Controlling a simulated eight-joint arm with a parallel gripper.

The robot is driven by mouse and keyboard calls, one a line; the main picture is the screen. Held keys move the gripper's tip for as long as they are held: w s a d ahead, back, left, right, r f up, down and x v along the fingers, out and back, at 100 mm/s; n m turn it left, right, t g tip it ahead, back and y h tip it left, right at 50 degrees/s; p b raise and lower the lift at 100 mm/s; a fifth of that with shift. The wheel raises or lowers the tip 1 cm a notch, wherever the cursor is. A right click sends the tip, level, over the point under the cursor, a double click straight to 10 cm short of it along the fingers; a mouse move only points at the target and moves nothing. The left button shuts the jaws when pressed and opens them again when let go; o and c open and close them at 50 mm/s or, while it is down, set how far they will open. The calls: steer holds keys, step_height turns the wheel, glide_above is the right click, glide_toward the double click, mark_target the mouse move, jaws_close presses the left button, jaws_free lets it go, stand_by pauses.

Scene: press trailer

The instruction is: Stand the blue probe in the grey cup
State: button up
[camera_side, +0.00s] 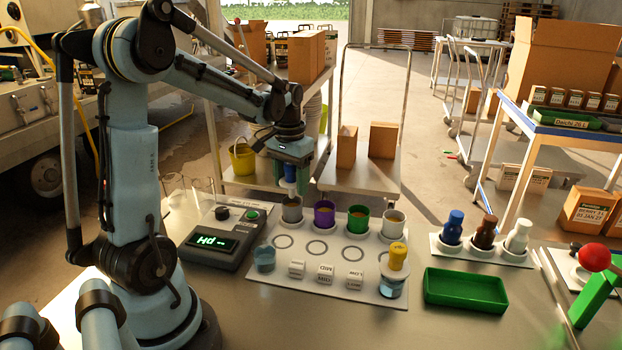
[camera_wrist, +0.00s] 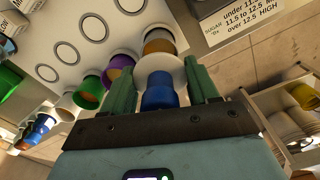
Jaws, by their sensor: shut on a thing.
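My gripper (camera_side: 291,181) is shut on a blue probe (camera_side: 290,171) and holds it upright over the grey cup (camera_side: 292,214), at the left end of the row of cups. In the wrist view the blue probe (camera_wrist: 159,92) sits between the green fingers of my gripper (camera_wrist: 160,80). Its wide white collar lies between the fingers and the grey cup (camera_wrist: 158,36), covering part of the cup's mouth. The cup has orange-brown contents. The probe's lower end is hidden, so I cannot tell whether it is inside the cup.
A purple cup (camera_side: 324,214), a green cup (camera_side: 357,219) and a pale cup (camera_side: 391,223) stand to the right. A yellow probe (camera_side: 397,256) stands in front. A rack holds another blue piece (camera_side: 454,226), a brown and a white one. A green tray (camera_side: 465,291) is empty.

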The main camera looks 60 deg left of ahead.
steer(key=shift+f, duration=1.9)
steer(key=shift+f, duration=0.6)
steer(key=o, duration=0.8)
steer(key=shift+r, duration=5.5)
steer(key=shift+r, duration=0.1)
step_height(320, 180, up, 9)
glide_above(292, 197)
steer(key=shift+w+a, duration=0.15)
steer(key=shift+a, duration=0.15)
